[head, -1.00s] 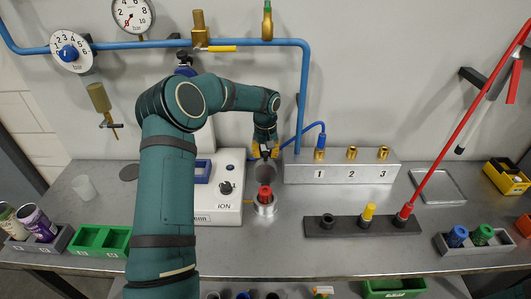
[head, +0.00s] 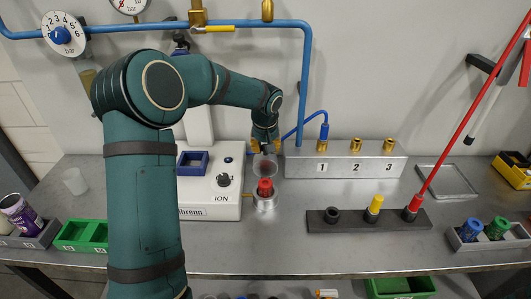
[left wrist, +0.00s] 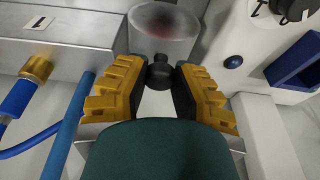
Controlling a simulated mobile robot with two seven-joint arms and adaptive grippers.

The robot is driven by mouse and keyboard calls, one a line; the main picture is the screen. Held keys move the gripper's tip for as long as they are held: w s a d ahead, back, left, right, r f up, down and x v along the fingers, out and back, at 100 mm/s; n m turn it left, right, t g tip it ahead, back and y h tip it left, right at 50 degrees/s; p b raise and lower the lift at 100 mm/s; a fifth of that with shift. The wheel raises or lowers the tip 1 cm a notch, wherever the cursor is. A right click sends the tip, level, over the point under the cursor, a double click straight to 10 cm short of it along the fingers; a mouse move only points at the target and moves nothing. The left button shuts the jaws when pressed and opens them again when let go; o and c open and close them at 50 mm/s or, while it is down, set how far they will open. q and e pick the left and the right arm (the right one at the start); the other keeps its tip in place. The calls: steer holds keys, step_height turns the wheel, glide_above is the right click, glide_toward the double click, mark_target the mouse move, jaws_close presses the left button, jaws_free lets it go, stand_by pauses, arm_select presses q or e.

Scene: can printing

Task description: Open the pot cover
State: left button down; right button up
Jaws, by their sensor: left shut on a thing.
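The pot (head: 266,205) is a small metal cylinder beside the white machine, and a red piece (head: 265,187) shows at its mouth. My left gripper (head: 264,149) is behind and above the pot. In the left wrist view, its yellow-and-black fingers (left wrist: 160,80) are shut on the cover's black knob (left wrist: 160,70). My right gripper is not in view.
The white machine (head: 215,205) stands just left of the pot. A metal block with numbered brass fittings (head: 345,169) is to its right, with a blue hose and pipe near my gripper. A dark rack (head: 350,223) holds coloured plugs.

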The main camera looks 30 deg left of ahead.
arm_select(q)
steer(key=shift+s+d+f, duration=0.1)
steer(key=shift+s+d, duration=0.25)
steer(key=shift+s, duration=0.2)
steer(key=c, duration=0.7)
jaws_free()
steer(key=shift+w, duration=0.1)
steer(key=v, duration=1.2)
